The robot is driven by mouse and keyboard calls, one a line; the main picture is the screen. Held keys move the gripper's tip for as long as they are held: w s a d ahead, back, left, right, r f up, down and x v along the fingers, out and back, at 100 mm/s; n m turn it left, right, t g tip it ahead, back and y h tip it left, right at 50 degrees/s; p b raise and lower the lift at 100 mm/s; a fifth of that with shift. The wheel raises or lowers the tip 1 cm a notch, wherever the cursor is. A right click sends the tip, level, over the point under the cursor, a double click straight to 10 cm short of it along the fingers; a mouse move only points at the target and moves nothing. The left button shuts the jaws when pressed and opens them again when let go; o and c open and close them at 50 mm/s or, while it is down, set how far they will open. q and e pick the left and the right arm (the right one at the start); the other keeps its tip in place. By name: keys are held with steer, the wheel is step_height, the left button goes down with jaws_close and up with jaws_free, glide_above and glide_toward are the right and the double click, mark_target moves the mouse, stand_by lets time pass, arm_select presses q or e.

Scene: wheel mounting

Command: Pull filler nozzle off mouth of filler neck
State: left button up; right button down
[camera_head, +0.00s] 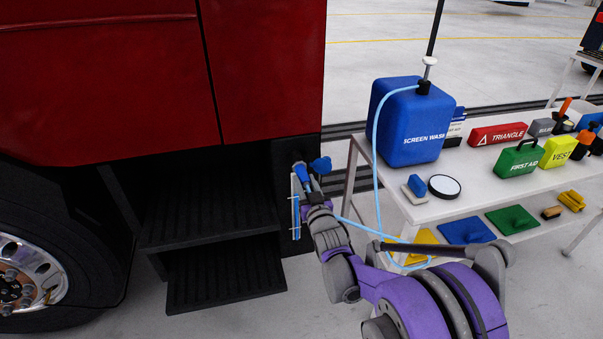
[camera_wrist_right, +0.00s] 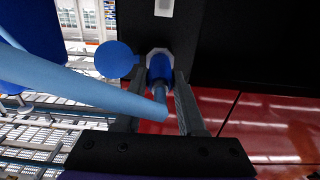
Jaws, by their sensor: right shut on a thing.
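The blue filler nozzle (camera_head: 303,174) is at the dark panel beside the truck's steps. In the right wrist view the nozzle (camera_wrist_right: 160,70) lines up with the pale rim of the filler neck (camera_wrist_right: 157,53) and appears to sit at its mouth; any small gap cannot be told. My right gripper (camera_head: 309,189) is shut on the nozzle, with one finger on each side in the right wrist view (camera_wrist_right: 161,84). A round blue cap (camera_wrist_right: 115,60) hangs open beside the neck; it also shows in the head view (camera_head: 321,165). My left gripper is not in view.
A light blue hose (camera_head: 376,150) runs from the blue screen wash canister (camera_head: 412,125) down towards the nozzle. The white table (camera_head: 462,204) stands right of my right arm, with several items on it. Black steps (camera_head: 222,270) lie to the left.

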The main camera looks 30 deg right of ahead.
steer(key=shift+s, duration=0.2)
stand_by(0.3)
steer(key=v, duration=0.7)
steer(key=shift+s, duration=0.2)
stand_by(1.0)
